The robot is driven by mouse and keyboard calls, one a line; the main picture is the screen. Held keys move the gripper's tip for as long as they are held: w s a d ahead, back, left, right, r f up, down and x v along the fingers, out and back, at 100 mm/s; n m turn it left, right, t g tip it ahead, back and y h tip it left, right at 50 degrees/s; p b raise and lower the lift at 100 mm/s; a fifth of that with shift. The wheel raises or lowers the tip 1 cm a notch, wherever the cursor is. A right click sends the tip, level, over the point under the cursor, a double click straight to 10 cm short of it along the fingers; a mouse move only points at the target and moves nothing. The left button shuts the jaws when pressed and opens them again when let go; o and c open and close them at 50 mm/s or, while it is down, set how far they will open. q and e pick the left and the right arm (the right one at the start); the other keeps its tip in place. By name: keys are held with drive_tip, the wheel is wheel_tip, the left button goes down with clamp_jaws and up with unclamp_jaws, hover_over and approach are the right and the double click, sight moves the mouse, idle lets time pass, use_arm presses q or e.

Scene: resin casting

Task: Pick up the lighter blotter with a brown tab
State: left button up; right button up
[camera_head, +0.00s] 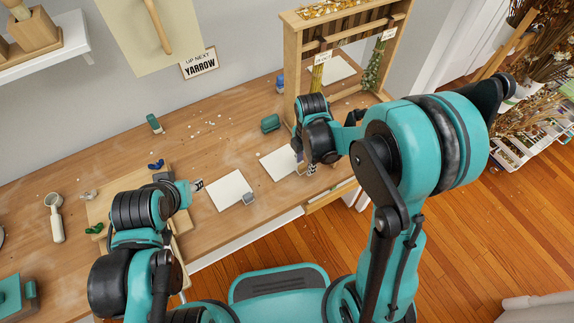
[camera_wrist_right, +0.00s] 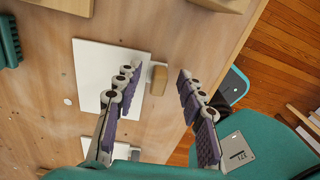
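A pale blotter (camera_head: 276,164) lies flat on the workbench, partly hidden by my right arm in the head view. In the right wrist view the same blotter (camera_wrist_right: 92,75) shows a brown tab (camera_wrist_right: 158,80) at its edge. My right gripper (camera_wrist_right: 157,72) is open above it, its fingers on either side of the tab, with nothing held. A second pale blotter (camera_head: 226,190) with a grey tab (camera_head: 249,198) lies to its left. My left gripper (camera_head: 197,185) is near that blotter's left edge; its fingers are too small to read.
A wooden rack (camera_head: 292,75) with hanging dried flowers stands behind my right arm. A green block (camera_head: 270,123) sits behind the blotters. A wooden board (camera_head: 103,207) lies under my left arm. The bench's front edge is close to the blotters.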

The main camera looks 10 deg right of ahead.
drive_tip(key=shift+f, duration=0.7)
drive_tip(key=shift+r, duration=0.1)
clamp_jaws()
drive_tip(key=r+p, duration=0.1)
drive_tip(key=r, duration=0.2)
drive_tip(key=d+r+p, duration=0.1)
drive_tip(key=r, duration=0.1)
drive_tip(key=shift+s+p, duration=0.3)
drive_tip(key=shift+s, duration=0.1)
drive_tip(key=s+d+r+p, duration=0.3)
drive_tip(key=s+d+r, duration=0.3)
drive_tip(key=d, duration=0.2)
drive_tip(key=shift+s, duration=0.4)
